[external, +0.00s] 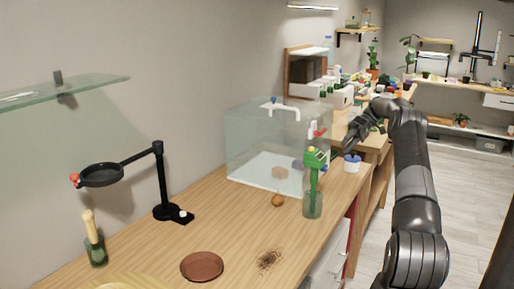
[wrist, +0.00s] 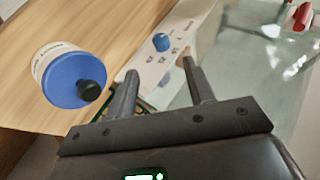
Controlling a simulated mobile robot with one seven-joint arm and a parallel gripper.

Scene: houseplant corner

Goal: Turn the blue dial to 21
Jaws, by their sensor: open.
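The blue dial (wrist: 161,42) is a small round knob on a pale panel (wrist: 150,72) with small printed marks in the wrist view; the marks are too small to read. My gripper (wrist: 159,68) is open and empty. Its fingers point towards the dial, which shows beyond and between the fingertips, apart from them. The dial's pointer and setting cannot be made out. In the external view my gripper (external: 349,143) is over the bench near the right end of the glass tank; I cannot clearly pick out the dial there.
A white jar with a blue lid and black knob (wrist: 72,80) stands left of my fingers; it also shows below my gripper in the external view (external: 352,164). The glass tank (external: 250,145) and green spray bottle (external: 313,185) stand nearby. Bare wood (external: 225,215) lies at the front.

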